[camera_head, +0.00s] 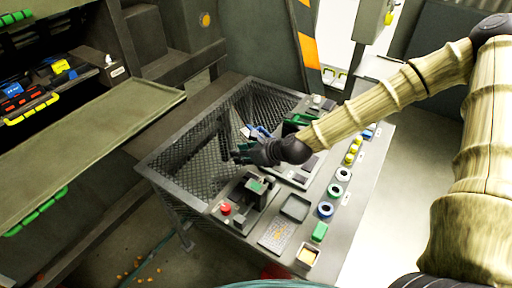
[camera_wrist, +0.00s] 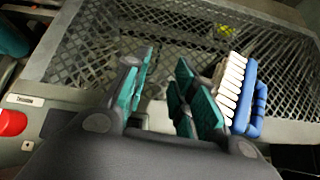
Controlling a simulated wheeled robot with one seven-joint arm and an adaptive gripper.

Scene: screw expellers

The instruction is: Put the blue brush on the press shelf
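The blue brush (camera_wrist: 248,98), with white bristles, shows right of my gripper's right-hand finger pads in the wrist view, over the mesh basket's edge. In the head view the brush (camera_head: 257,131) is a small blue and white shape just beyond the gripper. My gripper (camera_wrist: 168,88) has teal pads, standing apart with nothing between them. In the head view the gripper (camera_head: 240,154) is over the basket, and its fingers are small there. Whether a pad touches the brush is unclear. A flat olive shelf (camera_head: 90,135) on the machine at left looks like the press shelf; it is bare.
The mesh basket (camera_head: 187,170) adjoins a control panel with a red button (camera_head: 225,209), a joystick block and several round knobs. A dark rack with coloured tools (camera_head: 30,95) stands behind the shelf at left. Small orange bits (camera_head: 140,268) lie on the floor.

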